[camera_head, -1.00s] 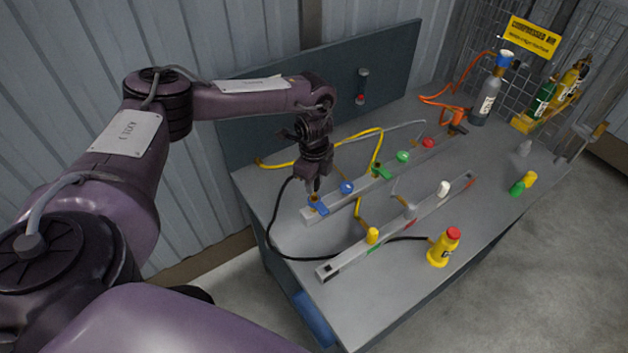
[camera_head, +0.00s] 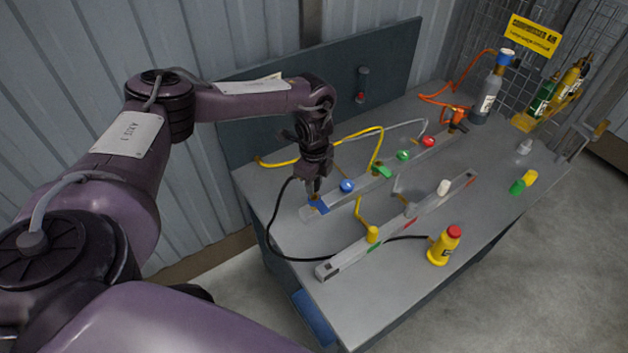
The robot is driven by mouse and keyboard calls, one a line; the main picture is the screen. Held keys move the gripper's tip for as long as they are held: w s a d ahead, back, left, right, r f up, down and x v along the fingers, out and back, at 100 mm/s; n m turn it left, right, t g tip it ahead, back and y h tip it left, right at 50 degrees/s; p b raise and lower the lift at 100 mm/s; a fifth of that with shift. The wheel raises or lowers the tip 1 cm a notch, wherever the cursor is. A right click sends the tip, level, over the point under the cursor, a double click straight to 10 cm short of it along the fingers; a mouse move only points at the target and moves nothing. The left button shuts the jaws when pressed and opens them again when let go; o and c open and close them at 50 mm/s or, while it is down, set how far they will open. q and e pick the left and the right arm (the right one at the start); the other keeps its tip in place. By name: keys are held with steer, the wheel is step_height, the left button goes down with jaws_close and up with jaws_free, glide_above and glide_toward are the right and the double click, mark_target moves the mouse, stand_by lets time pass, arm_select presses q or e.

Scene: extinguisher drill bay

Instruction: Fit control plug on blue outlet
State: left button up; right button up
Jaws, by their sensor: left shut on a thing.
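My left gripper (camera_head: 315,193) comes down from above at the near left end of the rear rail (camera_head: 345,198), with its fingers close together. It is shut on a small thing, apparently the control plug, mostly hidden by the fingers. A blue tag (camera_head: 320,207) marks the outlet right below the fingertips, with a blue ball knob (camera_head: 347,186) beside it. I cannot tell whether the plug is seated on the outlet or just above it. A black hose (camera_head: 272,238) loops from near the gripper to a yellow, red-topped unit (camera_head: 443,247). My right gripper is not in view.
The rear rail also has green (camera_head: 403,155) and red (camera_head: 428,142) knobs. A front rail (camera_head: 345,262) carries a yellow plug (camera_head: 372,234) and a white one (camera_head: 443,188). A dark panel (camera_head: 390,65) stands behind. The bench (camera_head: 370,310) is clear at the front.

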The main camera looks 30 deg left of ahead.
arm_select(q)
steer(key=shift+f+b, duration=0.4)
steer(key=shift+f, duration=0.3)
steer(key=shift+f, duration=0.1)
stand_by(0.5)
steer(key=shift+f+b, duration=0.4)
steer(key=shift+f, duration=0.45)
stand_by(0.4)
steer(key=o, duration=1.1)
